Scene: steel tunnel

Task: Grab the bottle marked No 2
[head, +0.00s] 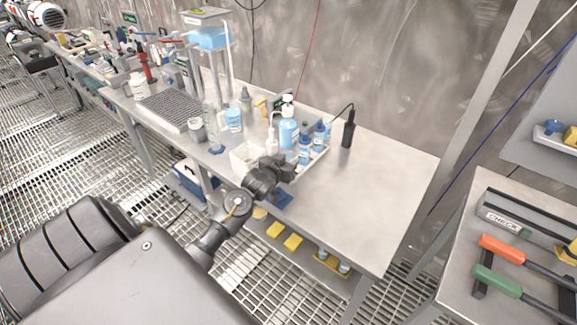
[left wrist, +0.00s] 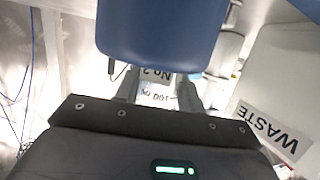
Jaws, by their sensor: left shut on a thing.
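The bottle marked No 2 (left wrist: 158,94) is in the left wrist view, under a large blue cap (left wrist: 160,30). Its label reads No 2 and 100 ML, upside down in that view. My left gripper (left wrist: 157,98) is shut on this bottle, with one finger on each side of the label. In the head view my left gripper (head: 285,168) is at the front of a tray of blue-capped bottles (head: 304,150). I cannot tell there which bottle it holds, as the gripper hides part of the group. My right gripper is not in view.
A white bin (head: 243,157) stands left of my gripper; its WASTE label (left wrist: 272,132) shows in the left wrist view. A larger blue bottle (head: 288,133) stands behind. A black handheld device (head: 349,130) is to the right. The bench's right part (head: 375,190) is bare.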

